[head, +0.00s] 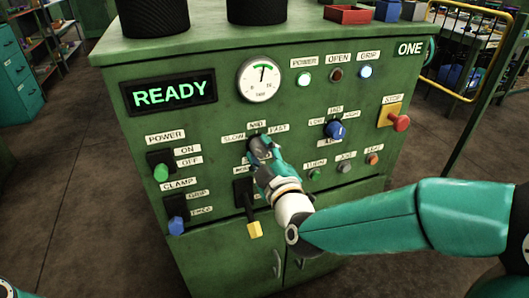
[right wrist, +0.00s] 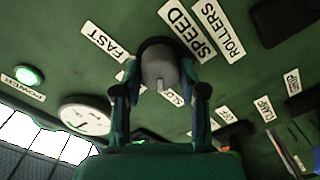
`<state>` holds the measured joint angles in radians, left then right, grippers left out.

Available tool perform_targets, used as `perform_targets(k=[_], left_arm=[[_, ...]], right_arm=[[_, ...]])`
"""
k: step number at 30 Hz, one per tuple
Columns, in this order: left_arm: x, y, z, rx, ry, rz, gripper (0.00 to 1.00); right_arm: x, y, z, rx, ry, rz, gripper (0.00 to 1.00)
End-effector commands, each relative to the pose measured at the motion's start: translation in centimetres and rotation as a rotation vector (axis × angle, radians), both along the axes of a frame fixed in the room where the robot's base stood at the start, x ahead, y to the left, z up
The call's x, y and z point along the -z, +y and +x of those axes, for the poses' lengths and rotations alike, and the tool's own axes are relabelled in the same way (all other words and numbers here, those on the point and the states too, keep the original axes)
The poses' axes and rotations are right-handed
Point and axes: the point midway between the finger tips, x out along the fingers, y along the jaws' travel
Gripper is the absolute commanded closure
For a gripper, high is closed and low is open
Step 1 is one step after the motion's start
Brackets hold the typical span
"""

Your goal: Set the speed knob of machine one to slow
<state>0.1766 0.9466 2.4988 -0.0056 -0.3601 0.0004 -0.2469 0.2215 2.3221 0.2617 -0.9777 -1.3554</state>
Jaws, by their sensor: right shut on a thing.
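Machine one (head: 215,120) is a green cabinet with its front panel facing me. Its speed knob (right wrist: 158,62) is grey and round and shows between my fingers in the right wrist view. A small pale mark on the knob points down in that picture, close to the partly hidden SLOW label (right wrist: 173,97). The FAST label (right wrist: 105,42) is to the upper left of the knob. My right gripper (head: 259,147) is shut on the knob and hides most of it in the head view, below the SLOW (head: 233,138), MID and FAST labels. My left gripper is out of view.
A black lever with a yellow end (head: 254,229) hangs just below my right gripper. A blue knob (head: 335,130) and a red stop button (head: 401,123) are to the right. Green and blue switches are on the left. The display (head: 169,95) reads READY.

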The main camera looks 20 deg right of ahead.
Motion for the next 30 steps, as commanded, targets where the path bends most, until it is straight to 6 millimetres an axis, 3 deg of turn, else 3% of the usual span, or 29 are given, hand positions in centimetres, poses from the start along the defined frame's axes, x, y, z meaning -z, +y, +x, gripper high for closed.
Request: perform_targets(k=[16, 17, 20, 30], left_arm=[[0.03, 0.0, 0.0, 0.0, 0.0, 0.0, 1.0], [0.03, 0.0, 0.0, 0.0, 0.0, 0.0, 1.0], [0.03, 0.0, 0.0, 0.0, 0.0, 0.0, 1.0], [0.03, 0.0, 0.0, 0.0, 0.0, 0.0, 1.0]], right_arm=[[-0.03, 0.2, 0.02, -0.005, -0.001, -0.031, 0.93], [-0.03, 0.2, 0.02, -0.006, -0.002, -0.031, 0.54], [-0.01, 0.19, 0.01, -0.005, -0.001, -0.031, 0.37], [0.01, 0.11, 0.01, -0.003, -0.001, -0.029, 0.34]])
